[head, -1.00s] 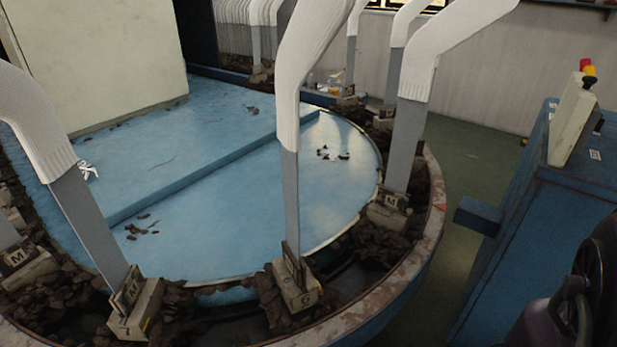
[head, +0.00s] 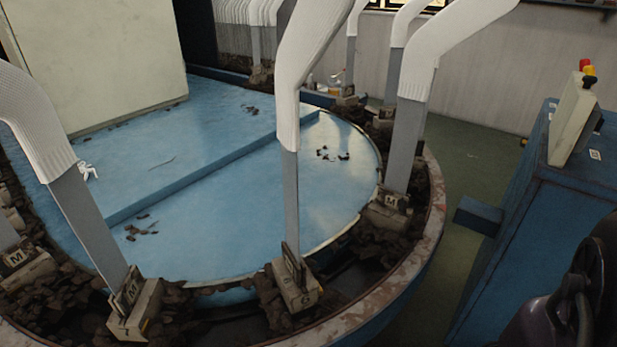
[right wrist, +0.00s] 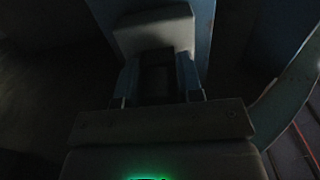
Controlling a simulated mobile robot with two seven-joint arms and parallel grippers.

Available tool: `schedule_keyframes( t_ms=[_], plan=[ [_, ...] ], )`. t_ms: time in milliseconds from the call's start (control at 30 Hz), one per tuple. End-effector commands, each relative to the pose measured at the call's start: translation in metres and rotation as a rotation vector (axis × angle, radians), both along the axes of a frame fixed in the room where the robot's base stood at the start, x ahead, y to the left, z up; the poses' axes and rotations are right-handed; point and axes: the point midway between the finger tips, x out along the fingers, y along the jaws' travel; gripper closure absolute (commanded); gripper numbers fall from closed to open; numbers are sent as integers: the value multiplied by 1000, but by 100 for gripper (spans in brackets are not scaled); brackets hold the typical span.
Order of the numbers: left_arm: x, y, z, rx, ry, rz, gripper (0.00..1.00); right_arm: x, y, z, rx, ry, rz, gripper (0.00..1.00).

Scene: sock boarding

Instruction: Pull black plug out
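I cannot make out a black plug for certain. In the dark right wrist view, the two fingers of my right gripper (right wrist: 157,84) stand apart, with a dark block (right wrist: 157,72) between them. I cannot tell whether this block is the plug or whether the fingers touch it. A pale grey box-like part (right wrist: 155,28) lies just beyond the fingertips. In the head view, part of my black right arm shows at the lower right, but its fingers are out of frame. My left gripper is in neither view.
A blue cabinet (head: 540,230) stands at the right, with a pale control box (head: 572,120) on top and a blue block (head: 478,215) on its side. A round blue machine (head: 235,210) carries several upright boards (head: 291,205) with white socks (head: 305,65). Green floor lies between.

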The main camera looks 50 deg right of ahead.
Motion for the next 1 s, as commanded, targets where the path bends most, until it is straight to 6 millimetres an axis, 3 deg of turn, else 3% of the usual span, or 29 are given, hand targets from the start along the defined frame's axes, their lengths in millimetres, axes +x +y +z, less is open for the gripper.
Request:
schedule_keyframes(
  t_ms=[867,1000],
  plan=[
    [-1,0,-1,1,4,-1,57,1,0,0,0,1,0,66],
    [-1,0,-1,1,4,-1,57,1,0,0,0,1,0,86]
  ],
)
